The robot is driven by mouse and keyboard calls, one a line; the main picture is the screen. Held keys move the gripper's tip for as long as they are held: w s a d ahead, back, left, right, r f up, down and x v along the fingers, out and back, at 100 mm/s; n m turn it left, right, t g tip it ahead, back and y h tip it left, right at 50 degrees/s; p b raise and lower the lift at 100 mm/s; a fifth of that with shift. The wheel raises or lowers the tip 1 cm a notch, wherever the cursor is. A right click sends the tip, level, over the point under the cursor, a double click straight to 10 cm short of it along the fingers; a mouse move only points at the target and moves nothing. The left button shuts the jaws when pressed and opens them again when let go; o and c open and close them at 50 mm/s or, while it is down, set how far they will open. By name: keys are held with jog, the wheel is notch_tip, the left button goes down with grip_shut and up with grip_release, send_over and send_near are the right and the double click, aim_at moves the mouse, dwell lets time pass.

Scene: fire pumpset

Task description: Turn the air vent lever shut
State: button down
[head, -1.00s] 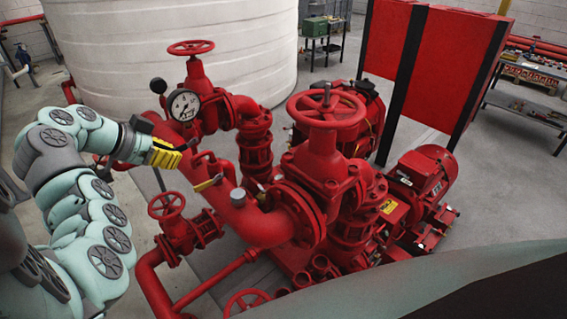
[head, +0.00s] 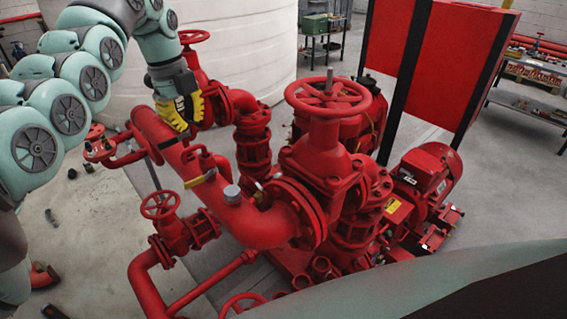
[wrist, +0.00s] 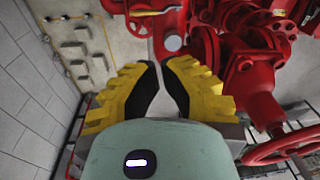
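The air vent lever (head: 201,178) is a small yellow handle below a red bent vent pipe on the sloping red main pipe (head: 160,137). It lies crosswise to the main pipe in the head view. It also shows as a yellow bar (wrist: 156,12) at the top of the wrist view. My gripper (head: 183,124) is above the upper left part of the main pipe, up and left of the lever and apart from it. In the wrist view my gripper's (wrist: 160,64) yellow fingers are slightly apart, with an empty gap between them.
A large red handwheel valve (head: 328,97) stands right of the lever, and a smaller handwheel (head: 160,205) is below left. A grey cap (head: 232,194) sits on the main pipe close to the lever. A white tank (head: 250,50) is behind.

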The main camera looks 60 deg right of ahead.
jog(key=m+t+y, duration=0.1)
jog(key=p, duration=0.7)
send_near(190, 182)
notch_tip(190, 182, down, 8)
jog(key=shift+s+d+m+y, duration=0.15)
jog(key=shift+s+m+y, duration=0.15)
jog(key=shift+s+m, duration=0.1)
jog(key=shift+f, duration=0.25)
jog(key=shift+w+f+h+b, duration=0.15)
jog(key=shift+f+h+b, duration=0.3)
jog(key=shift+b, duration=0.6)
jog(key=shift+f, duration=0.2)
jog(key=shift+a, duration=0.25)
jog(key=shift+w, duration=0.1)
